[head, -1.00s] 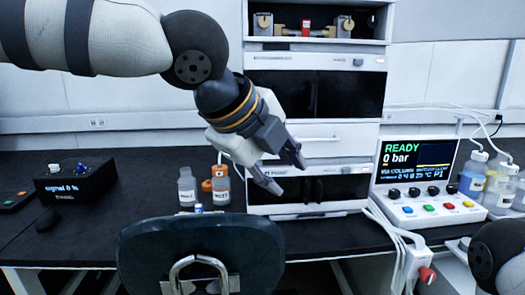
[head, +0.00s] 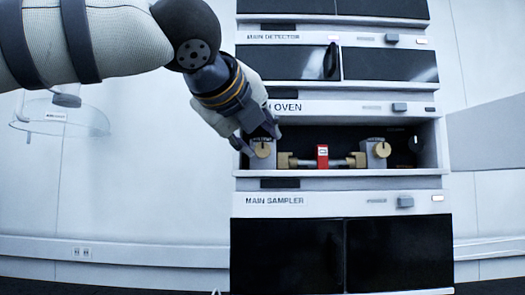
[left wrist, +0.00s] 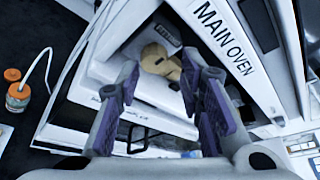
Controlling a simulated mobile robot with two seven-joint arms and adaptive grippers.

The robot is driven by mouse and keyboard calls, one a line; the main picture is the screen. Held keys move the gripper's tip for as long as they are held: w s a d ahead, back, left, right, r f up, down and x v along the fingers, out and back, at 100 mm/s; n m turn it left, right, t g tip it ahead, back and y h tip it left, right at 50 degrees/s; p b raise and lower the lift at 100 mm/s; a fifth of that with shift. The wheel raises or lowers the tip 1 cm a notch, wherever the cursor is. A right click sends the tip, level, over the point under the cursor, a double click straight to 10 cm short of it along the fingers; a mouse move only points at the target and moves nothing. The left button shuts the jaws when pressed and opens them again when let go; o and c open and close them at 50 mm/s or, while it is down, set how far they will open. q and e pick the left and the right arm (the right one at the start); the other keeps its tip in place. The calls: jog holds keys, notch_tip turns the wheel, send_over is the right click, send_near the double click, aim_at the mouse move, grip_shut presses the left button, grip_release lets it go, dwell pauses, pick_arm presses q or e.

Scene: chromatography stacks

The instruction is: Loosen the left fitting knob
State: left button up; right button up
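The left fitting knob (head: 263,150) is a brass round knob on a grey block at the left end of the open MAIN OVEN compartment. My left gripper (head: 261,140) is at that block, its fingers on either side of the knob's upper part. In the left wrist view the brass knob (left wrist: 158,62) shows between the spread fingertips of my left gripper (left wrist: 160,66). The gripper is open; I cannot tell if a finger touches the knob. The right fitting knob (head: 382,150) is free. My right gripper is not in view.
A column with a red tag (head: 322,156) lies between the two fitting blocks. The oven's side walls and the MAIN SAMPLER panel (head: 300,202) below bound the space. In the left wrist view an orange-capped bottle (left wrist: 18,95) stands on the dark bench.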

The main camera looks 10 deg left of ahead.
aim_at(262, 151)
pick_arm(q)
jog(key=shift+w+f, duration=1)
jog(key=shift+w, duration=0.7)
jog(key=shift+s+d+r, duration=0.1)
jog(key=shift+r, duration=0.1)
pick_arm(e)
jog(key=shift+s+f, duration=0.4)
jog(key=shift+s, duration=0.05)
pick_arm(q)
grip_shut()
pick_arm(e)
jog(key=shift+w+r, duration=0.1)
